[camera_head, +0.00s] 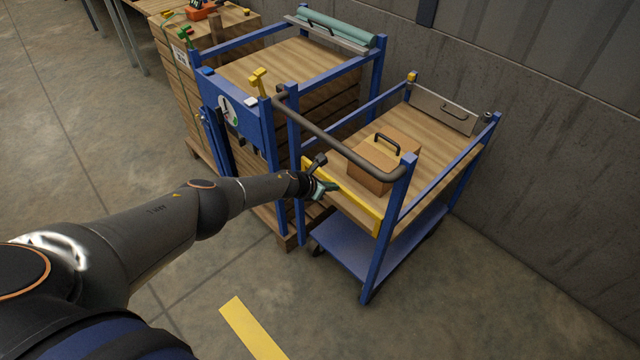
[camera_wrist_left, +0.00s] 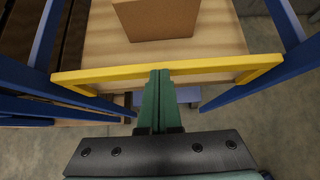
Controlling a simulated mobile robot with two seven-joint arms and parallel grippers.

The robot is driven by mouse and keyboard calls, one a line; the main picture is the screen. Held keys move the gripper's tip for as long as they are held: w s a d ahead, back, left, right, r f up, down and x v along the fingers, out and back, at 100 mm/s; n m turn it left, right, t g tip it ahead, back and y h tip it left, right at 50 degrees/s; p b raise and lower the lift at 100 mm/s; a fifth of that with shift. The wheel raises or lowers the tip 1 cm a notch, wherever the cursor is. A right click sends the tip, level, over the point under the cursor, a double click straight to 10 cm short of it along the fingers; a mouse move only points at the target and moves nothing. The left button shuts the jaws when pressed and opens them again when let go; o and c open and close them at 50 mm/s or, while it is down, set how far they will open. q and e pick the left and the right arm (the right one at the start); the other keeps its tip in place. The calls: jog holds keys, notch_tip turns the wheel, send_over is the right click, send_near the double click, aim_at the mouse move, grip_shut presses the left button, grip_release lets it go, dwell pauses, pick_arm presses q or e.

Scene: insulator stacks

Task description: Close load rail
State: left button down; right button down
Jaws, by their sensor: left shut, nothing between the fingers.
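The load rail is a yellow bar (camera_head: 352,200) along the near edge of the blue cart's wooden top deck. It also shows in the left wrist view (camera_wrist_left: 110,74), spanning between the blue posts, with short yellow arms reaching back at each end. My left gripper (camera_head: 328,188) is at the rail's near side, left of its middle in the head view. In the left wrist view its green fingers (camera_wrist_left: 158,90) are together and empty, with their tips overlapping the rail. I cannot tell whether they touch it. My right gripper is not in view.
A cardboard box (camera_head: 384,163) with a dark handle sits on the deck behind the rail. A grey push handle (camera_head: 335,136) spans the blue posts above the rail. A second blue frame (camera_head: 262,125) with stacked wood stands left.

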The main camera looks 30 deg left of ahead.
pick_arm(q)
jog(key=shift+w+d+r+p, duration=0.2)
jog(key=shift+r+p, duration=0.35)
jog(key=shift+r, duration=0.05)
jog(key=shift+w+d+r+p, duration=0.2)
jog(key=shift+r+p, duration=0.3)
jog(key=shift+r, duration=0.05)
jog(key=shift+s+a+p, duration=0.1)
jog(key=shift+s+p, duration=0.05)
jog(key=shift+p, duration=0.15)
jog(key=shift+s+a+r, duration=0.1)
jog(key=shift+r, duration=0.1)
jog(key=s+f+v, duration=0.1)
jog(key=v, duration=1)
jog(key=shift+s+a+f, duration=0.2)
jog(key=shift+a+f, duration=0.1)
jog(key=shift+a, duration=0.05)
